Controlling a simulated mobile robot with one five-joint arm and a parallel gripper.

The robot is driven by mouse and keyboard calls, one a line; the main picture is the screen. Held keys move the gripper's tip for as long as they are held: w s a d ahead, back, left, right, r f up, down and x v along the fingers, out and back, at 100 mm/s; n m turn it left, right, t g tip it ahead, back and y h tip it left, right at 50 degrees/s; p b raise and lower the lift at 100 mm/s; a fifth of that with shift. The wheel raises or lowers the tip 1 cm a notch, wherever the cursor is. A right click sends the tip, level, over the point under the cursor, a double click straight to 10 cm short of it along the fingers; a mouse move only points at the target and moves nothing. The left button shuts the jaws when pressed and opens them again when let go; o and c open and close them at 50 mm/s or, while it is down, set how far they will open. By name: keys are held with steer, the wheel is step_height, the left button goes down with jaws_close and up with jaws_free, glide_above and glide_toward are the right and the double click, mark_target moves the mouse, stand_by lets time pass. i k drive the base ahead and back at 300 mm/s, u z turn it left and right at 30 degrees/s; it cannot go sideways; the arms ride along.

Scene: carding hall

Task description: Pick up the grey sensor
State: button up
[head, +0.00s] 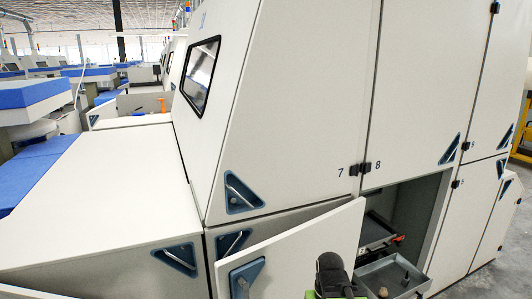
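A small dark grey upright piece (405,282) stands in a shallow grey tray (420,288) at the bottom, right of centre. It may be the grey sensor, but it is too small to be sure. A dark rounded part with green at its base (331,272), apparently the end of my arm with my gripper, shows at the bottom edge, just left of the tray. It looks apart from the grey piece. Its fingertips cannot be made out, so whether it is open or holds anything does not show.
A small brown lump (383,292) lies in the tray. Behind it is an open machine compartment with a dark drawer (374,236) and an orange-red piece (398,239). An open white door panel (300,245) stands left of it. Tall white panels (300,110) rise above.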

mark_target(405, 280)
steer(key=z, duration=2.85)
steer(key=i, duration=2.45)
steer(key=u, duration=0.3)
